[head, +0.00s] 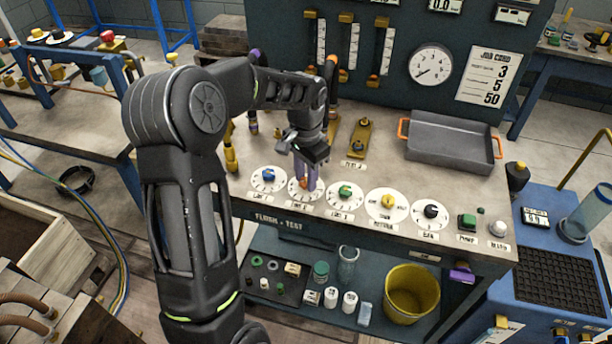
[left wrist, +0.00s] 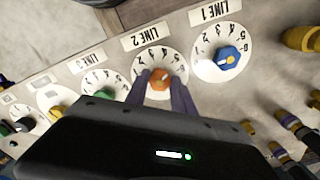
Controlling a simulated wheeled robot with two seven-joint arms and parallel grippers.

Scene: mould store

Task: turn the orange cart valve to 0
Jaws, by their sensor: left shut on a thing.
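The orange valve knob (left wrist: 159,85) sits on the white LINE 2 dial (left wrist: 145,65), as the left wrist view shows. In the head view this dial (head: 293,193) is second from the left on the bench front, and its knob is mostly hidden. My left gripper (head: 307,184) reaches down onto it from above. Its two purple fingers (left wrist: 163,92) stand on either side of the orange knob and are shut on it. The scale numbers show around the fingers, but I cannot tell which one the knob points to. My right gripper is in neither view.
The LINE 1 dial with a blue knob (left wrist: 229,57) is close on one side, and the LINE 3 dial with a green knob (head: 345,191) on the other. Yellow (head: 388,202) and black (head: 431,211) knobs follow. A grey tray (head: 450,152) stands behind.

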